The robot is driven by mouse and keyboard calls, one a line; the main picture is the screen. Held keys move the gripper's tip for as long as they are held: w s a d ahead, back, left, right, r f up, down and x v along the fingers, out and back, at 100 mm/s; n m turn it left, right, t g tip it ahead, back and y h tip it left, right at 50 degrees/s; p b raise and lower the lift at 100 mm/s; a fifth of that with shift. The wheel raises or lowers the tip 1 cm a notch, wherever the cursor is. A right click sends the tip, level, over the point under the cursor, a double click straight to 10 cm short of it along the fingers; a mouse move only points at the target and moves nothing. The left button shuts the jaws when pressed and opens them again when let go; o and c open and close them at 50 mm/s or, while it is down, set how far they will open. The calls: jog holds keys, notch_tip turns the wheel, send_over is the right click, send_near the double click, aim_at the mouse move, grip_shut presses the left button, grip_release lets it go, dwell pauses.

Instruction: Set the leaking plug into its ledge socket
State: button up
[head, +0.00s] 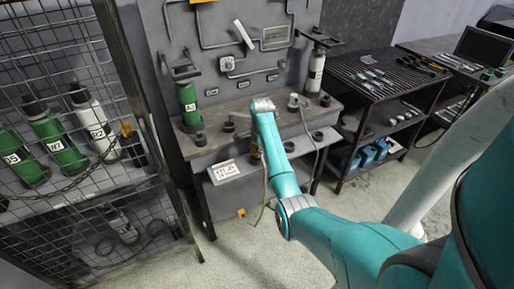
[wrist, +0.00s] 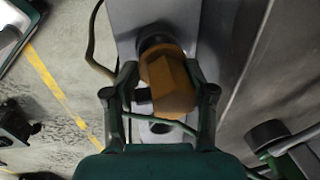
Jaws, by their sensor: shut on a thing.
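The brass-orange hex plug (wrist: 172,88) is between the two dark fingers of my gripper (wrist: 163,84) in the wrist view. The gripper is shut on it. Behind the plug runs a grey ledge (wrist: 212,30) with a dark round socket (wrist: 154,41) near the plug's far end. The plug covers part of this socket, and I cannot tell whether the plug is touching or inside it. In the head view my arm reaches to the front of the workbench ledge (head: 205,151). The gripper and most of the plug are hidden there behind the arm.
A wire cage with cylinders (head: 55,138) is at left, a tool cart (head: 372,78) at right. A cable (wrist: 92,52) runs beside my gripper.

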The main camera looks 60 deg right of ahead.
jog(key=shift+f, duration=1.05)
jog(key=o, duration=1.5)
jog(key=r, duration=0.4)
jog(key=s+r, duration=0.1)
jog(key=r, duration=0.3)
jog(key=a+r, duration=0.1)
jog(key=r, duration=0.2)
jog(key=shift+s+r, duration=0.25)
jog(key=shift+r, duration=0.15)
